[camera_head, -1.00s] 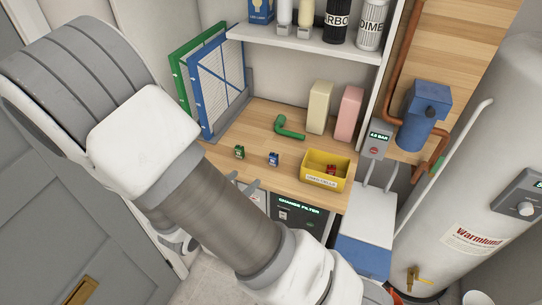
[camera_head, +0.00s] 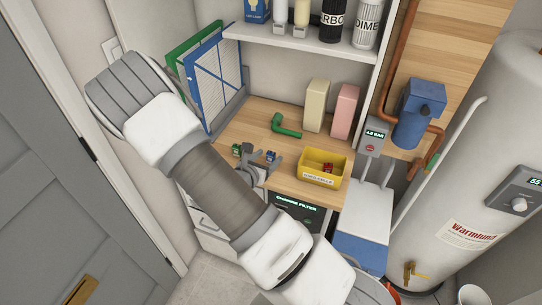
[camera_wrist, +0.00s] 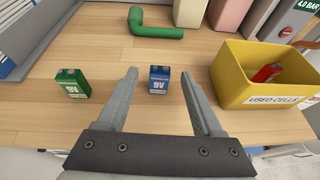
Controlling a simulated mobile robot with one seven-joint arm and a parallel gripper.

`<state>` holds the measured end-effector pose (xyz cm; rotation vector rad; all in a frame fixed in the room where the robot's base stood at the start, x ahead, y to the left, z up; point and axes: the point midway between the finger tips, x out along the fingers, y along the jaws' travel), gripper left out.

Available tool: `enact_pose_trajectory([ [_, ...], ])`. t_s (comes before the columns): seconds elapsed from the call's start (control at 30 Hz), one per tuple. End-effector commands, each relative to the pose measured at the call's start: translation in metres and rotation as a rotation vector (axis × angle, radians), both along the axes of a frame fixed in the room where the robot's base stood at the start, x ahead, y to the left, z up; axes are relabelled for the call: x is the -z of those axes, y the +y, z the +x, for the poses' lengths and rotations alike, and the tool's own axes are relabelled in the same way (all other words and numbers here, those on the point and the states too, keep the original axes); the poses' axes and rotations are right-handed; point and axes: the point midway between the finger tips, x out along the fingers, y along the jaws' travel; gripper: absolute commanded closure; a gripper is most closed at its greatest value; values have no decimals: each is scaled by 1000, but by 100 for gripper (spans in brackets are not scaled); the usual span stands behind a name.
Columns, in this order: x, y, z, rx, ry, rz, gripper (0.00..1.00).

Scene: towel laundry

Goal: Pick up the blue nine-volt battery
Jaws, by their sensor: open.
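The blue nine-volt battery (camera_wrist: 159,80) stands upright on the wooden counter. In the wrist view it is ahead of and between the fingertips of my gripper (camera_wrist: 160,75), near the tips, with gaps on both sides. My gripper is open and empty. In the head view the gripper (camera_head: 261,156) is at the counter's front part, with the blue battery (camera_head: 271,156) beside its right finger, partly hidden.
A green nine-volt battery (camera_wrist: 72,84) stands to the left. A yellow "used cells" bin (camera_wrist: 232,78) with a red battery (camera_wrist: 267,73) inside stands close on the right. A green pipe elbow (camera_wrist: 150,28) lies behind. Filters (camera_head: 216,85) lean at the left.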

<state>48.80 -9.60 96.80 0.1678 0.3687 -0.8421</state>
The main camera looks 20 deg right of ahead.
Motion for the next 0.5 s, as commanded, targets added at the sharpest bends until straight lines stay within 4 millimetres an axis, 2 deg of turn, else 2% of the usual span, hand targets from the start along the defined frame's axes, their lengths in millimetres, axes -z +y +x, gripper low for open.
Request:
enact_pose_trajectory([
  [0.27,2,-3,4,-1,0,0,32],
  [0.37,2,-3,3,-1,0,0,46],
  [0.5,2,-3,3,-1,0,0,72],
])
